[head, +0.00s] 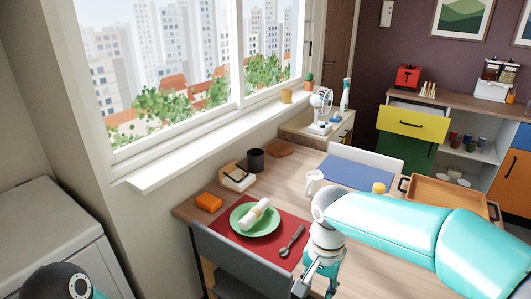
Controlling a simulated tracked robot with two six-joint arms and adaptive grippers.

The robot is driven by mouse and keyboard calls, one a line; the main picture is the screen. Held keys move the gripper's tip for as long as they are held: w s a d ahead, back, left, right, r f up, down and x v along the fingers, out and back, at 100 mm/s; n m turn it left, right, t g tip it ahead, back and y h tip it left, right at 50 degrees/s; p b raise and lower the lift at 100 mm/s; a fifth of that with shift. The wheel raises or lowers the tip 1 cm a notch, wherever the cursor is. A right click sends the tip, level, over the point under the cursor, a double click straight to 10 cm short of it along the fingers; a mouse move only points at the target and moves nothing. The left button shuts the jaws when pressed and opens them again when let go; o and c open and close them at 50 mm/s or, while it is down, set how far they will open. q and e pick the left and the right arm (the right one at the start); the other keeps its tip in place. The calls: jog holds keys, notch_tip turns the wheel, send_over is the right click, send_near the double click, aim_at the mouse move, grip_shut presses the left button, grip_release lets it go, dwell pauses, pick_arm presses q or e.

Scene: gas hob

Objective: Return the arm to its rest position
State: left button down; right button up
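My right arm (400,222), teal and white, reaches in from the right over the dining table. Its wrist bends downward near the table's front edge. My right gripper (316,283) points down at the bottom of the head view, and its tips are cut off or too unclear to show whether it is open. A small part of my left arm (72,284), black and teal, shows at the bottom left corner. My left gripper is out of view.
The wooden table (222,190) holds a red mat with a green plate (256,217), a spoon (292,240), an orange block (209,202), a white mug (314,181), a blue mat and a wooden tray (447,192). Grey chairs stand at its sides. A white appliance (45,235) is at left.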

jog(key=s+d+f+m+g+p, duration=0.1)
jog(key=s+d+f+g+p, duration=0.15)
jog(key=s+f, duration=0.35)
jog(key=s+d+f+g+p, duration=0.1)
jog(key=s+d+f+g, duration=0.15)
jog(key=f, duration=0.55)
jog(key=s+a+f+n+t+y+p, duration=0.15)
jog(key=s+a+f+y, duration=0.25)
jog(key=s+f, duration=0.8)
pick_arm(q)
jog(key=r, duration=0.5)
jog(key=shift+s+a, duration=0.15)
jog(key=shift+s, duration=0.2)
pick_arm(e)
jog(key=w+n+t, duration=0.1)
jog(key=n+t, duration=0.1)
jog(key=w+n+t, duration=0.1)
jog(key=n+t, duration=0.1)
jog(key=shift+w+a, duration=0.1)
jog(key=shift+w, duration=0.25)
